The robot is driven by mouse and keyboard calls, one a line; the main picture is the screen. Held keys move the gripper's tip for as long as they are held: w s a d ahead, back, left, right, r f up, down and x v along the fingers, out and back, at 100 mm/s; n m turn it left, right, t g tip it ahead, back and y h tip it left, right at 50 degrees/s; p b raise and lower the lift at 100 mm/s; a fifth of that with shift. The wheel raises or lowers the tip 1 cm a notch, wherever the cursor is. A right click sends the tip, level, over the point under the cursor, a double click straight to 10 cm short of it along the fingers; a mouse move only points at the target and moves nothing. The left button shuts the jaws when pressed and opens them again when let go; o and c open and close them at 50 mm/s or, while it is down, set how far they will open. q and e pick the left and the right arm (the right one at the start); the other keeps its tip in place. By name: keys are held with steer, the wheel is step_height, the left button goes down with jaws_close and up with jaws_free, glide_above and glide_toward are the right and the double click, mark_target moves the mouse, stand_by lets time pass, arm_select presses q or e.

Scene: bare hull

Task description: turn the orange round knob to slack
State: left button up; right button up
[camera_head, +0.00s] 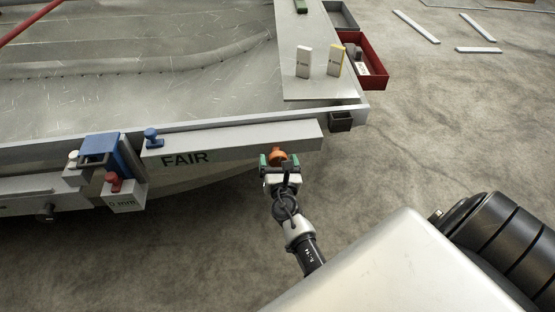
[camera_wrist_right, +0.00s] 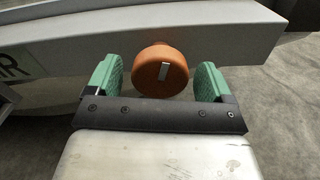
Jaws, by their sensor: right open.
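The orange round knob (camera_head: 278,157) sits on the front face of the grey beam marked FAIR (camera_head: 230,142), near its right end. In the right wrist view the knob (camera_wrist_right: 160,70) shows a short pale mark on its face, close to upright with a slight tilt. My right gripper (camera_head: 278,161) is open, with one green finger on each side of the knob. In the right wrist view the fingers (camera_wrist_right: 157,82) stand apart from the knob, with a gap on both sides. My left gripper is not in view.
A blue clamp (camera_head: 127,157) with a red knob (camera_head: 114,181) and a block marked mm sits left on the beam. A blue knob (camera_head: 152,138) is beside it. A red bin (camera_head: 372,70) and two upright tags stand at the back right.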

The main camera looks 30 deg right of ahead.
steer(key=shift+w+d, duration=0.25)
steer(key=shift+w, duration=0.25)
steer(key=c, duration=0.9)
